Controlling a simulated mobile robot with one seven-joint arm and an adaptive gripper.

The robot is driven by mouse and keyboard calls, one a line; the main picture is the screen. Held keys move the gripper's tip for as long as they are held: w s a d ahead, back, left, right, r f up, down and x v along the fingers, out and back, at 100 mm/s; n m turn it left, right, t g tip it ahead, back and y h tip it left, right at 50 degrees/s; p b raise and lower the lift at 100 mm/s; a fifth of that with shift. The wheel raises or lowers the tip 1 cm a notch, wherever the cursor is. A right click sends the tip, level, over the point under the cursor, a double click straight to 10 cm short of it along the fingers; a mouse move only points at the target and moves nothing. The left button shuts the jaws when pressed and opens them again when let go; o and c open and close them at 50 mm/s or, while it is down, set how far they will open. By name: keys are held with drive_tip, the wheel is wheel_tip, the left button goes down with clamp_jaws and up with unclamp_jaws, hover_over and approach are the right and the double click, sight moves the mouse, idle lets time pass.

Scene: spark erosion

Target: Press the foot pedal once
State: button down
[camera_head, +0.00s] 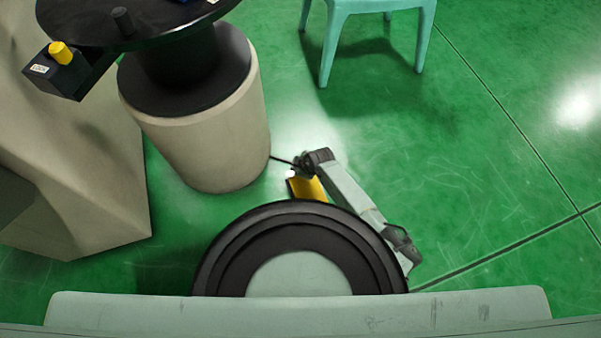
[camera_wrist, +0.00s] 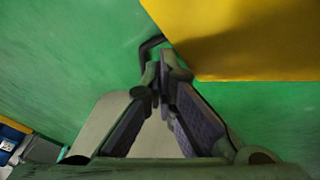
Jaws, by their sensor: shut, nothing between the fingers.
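The yellow foot pedal (camera_head: 308,188) is on the green floor, just beyond my round dark base, which hides its near part. In the wrist view the pedal (camera_wrist: 255,40) fills the upper right as a large yellow surface. My gripper (camera_wrist: 163,72) is shut and empty, its fingertips just to the left of and below the pedal's edge in that view. In the head view my gripper (camera_head: 303,168) is small and dark, at the pedal's far end. I cannot tell whether the fingertips touch the pedal.
A beige cylinder (camera_head: 215,135) with a round black top (camera_head: 130,20) stands left of the pedal. A black box with a yellow knob (camera_head: 60,53) is beside that top. A teal stool (camera_head: 370,10) stands farther back. The floor to the right is clear.

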drive_tip(key=shift+s+f+b, duration=0.3)
drive_tip(key=shift+f, duration=0.4)
drive_tip(key=shift+s+f+b, duration=0.25)
drive_tip(key=shift+f+b, duration=0.05)
drive_tip(key=shift+f, duration=0.35)
idle(0.6)
drive_tip(key=p, duration=0.1)
drive_tip(key=a+r+p, duration=0.1)
drive_tip(key=p, duration=0.1)
drive_tip(key=shift+s+r, duration=0.25)
drive_tip(key=shift+s, duration=0.05)
drive_tip(key=shift+r+p, duration=0.1)
drive_tip(key=shift+p, duration=0.2)
drive_tip(key=shift+r, duration=0.1)
drive_tip(key=shift+w+a+r+p, duration=0.1)
drive_tip(key=shift+w+r+p, duration=0.35)
drive_tip(key=shift+r, duration=0.45)
drive_tip(key=shift+w+a+r+p, duration=0.1)
drive_tip(key=shift+w+r+p, duration=0.2)
drive_tip(key=shift+r+p, duration=0.45)
drive_tip(key=shift+w+r+p, duration=0.35)
drive_tip(key=shift+w+r, duration=0.05)
drive_tip(key=shift+r, duration=0.65)
